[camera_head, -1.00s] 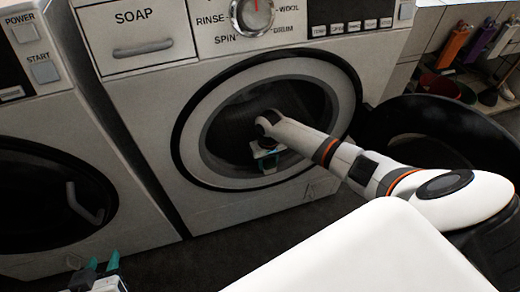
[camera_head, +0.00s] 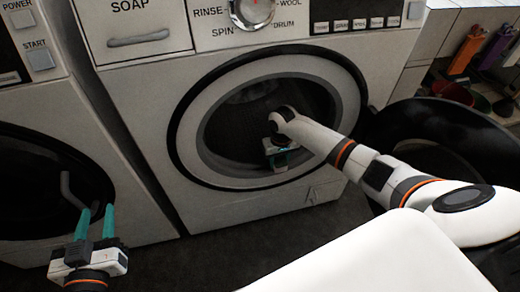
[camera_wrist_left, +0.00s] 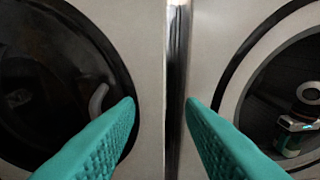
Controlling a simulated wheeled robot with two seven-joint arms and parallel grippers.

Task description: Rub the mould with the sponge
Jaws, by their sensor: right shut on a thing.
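My right gripper (camera_head: 279,158) is inside the round opening of the middle washing machine (camera_head: 160,130), low in the drum mouth. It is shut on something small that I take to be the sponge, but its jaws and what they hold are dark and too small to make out. The same right gripper also shows at the right edge of the left wrist view (camera_wrist_left: 291,145). My left gripper (camera_head: 97,209) is open and empty, its teal fingers apart, in front of the left machine's dark door. I cannot make out any mould in the dark drum (camera_head: 240,120).
The left machine (camera_head: 130,205) has a closed dark round door with a curved handle (camera_head: 70,190). The middle machine's open black door (camera_head: 440,135) hangs to the right, beside my right arm. Bottles and bowls (camera_head: 465,90) stand at the upper right. Dark floor (camera_head: 200,255) lies in front.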

